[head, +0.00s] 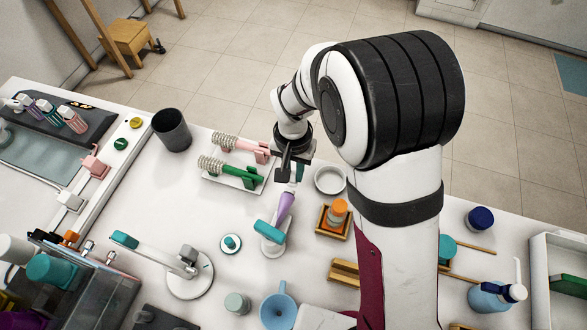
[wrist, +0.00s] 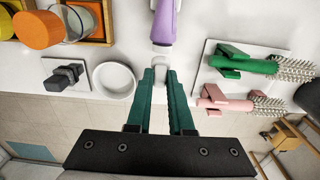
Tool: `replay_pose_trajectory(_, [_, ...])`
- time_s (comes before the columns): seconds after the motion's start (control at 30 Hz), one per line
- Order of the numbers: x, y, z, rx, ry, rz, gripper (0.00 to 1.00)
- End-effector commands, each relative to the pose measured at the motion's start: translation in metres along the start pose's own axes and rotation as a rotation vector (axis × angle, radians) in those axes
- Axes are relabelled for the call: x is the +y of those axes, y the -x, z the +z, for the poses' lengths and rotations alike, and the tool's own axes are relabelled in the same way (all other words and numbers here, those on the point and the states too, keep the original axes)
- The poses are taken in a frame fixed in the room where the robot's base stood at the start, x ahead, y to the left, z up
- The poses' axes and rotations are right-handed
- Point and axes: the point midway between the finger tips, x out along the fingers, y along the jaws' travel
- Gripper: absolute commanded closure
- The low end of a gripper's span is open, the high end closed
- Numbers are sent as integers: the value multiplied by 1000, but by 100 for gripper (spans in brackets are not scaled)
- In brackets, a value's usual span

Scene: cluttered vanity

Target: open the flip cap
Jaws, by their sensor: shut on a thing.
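A purple tube (head: 286,204) is held tilted in a small white stand (head: 273,247) with a teal part (head: 267,232). Its pale flip cap (head: 291,187) points toward my gripper. In the wrist view, the tube (wrist: 165,22) is at the top centre with the pale cap (wrist: 161,47) below it. My gripper (head: 297,168) is at the cap end. In the wrist view, its green fingers (wrist: 160,73) are close together at the cap and shut on part of it. The fingertips partly hide the cap, so I cannot tell whether its lid is raised.
Green (head: 242,173) and pink (head: 238,145) brushes lie left of my gripper. A white round dish (head: 330,180) stands close on the right, with an orange-topped jar (head: 338,211) in a wooden tray. A blue funnel (head: 278,311) is in front. My arm hides part of the table.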

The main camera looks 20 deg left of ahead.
Motion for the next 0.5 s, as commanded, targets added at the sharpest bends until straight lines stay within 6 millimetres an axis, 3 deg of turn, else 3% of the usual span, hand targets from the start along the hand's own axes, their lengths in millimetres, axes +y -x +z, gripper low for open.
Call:
replay_pose_trajectory(0.23, [2, 4, 6, 187, 4, 8, 100])
replay_pose_trajectory(0.5, [1, 5, 9, 251, 1, -2, 100])
